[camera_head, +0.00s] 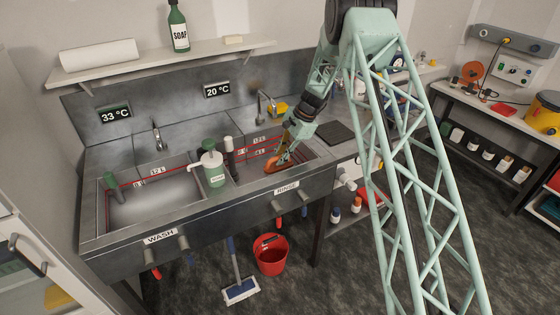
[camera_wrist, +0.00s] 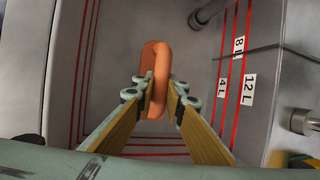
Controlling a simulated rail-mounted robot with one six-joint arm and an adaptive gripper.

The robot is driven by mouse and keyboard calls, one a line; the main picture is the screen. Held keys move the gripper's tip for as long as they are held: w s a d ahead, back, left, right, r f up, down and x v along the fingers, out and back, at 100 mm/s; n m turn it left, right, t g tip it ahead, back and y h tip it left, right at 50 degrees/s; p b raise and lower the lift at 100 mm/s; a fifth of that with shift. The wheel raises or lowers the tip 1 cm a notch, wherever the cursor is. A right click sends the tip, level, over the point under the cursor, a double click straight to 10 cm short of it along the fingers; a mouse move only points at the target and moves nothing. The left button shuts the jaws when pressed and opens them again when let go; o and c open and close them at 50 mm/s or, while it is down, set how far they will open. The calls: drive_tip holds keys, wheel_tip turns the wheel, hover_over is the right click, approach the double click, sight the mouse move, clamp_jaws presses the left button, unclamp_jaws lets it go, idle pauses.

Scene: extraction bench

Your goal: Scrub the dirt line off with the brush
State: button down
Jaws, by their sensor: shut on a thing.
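My gripper (camera_wrist: 159,92) is shut on an orange, rounded, oblong thing (camera_wrist: 156,62), gripped between both fingertips in the wrist view. No bristles show on it, so I cannot tell if it is the brush. In the head view the orange thing (camera_head: 274,165) is in the rinse sink, at the end of my arm. The rinse sink's wall (camera_wrist: 272,75) has red level lines marked 4 L, 8 L and 12 L. A thin dark line (camera_wrist: 262,47) crosses the wall there; I cannot tell if it is dirt or an edge. Contact between the orange thing and the sink is unclear.
The wash sink (camera_head: 188,208) is at the left, with a green upright thing (camera_head: 111,182) at its left end. A green-and-white pump bottle (camera_head: 213,168) stands between the sinks. A tap (camera_head: 266,105) rises behind the rinse sink. A red bucket (camera_head: 270,256) stands on the floor.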

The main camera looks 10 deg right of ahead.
wheel_tip(320, 180, up, 16)
drive_tip(key=p, duration=0.7)
drive_tip(key=shift+f, duration=0.15)
idle(1.2)
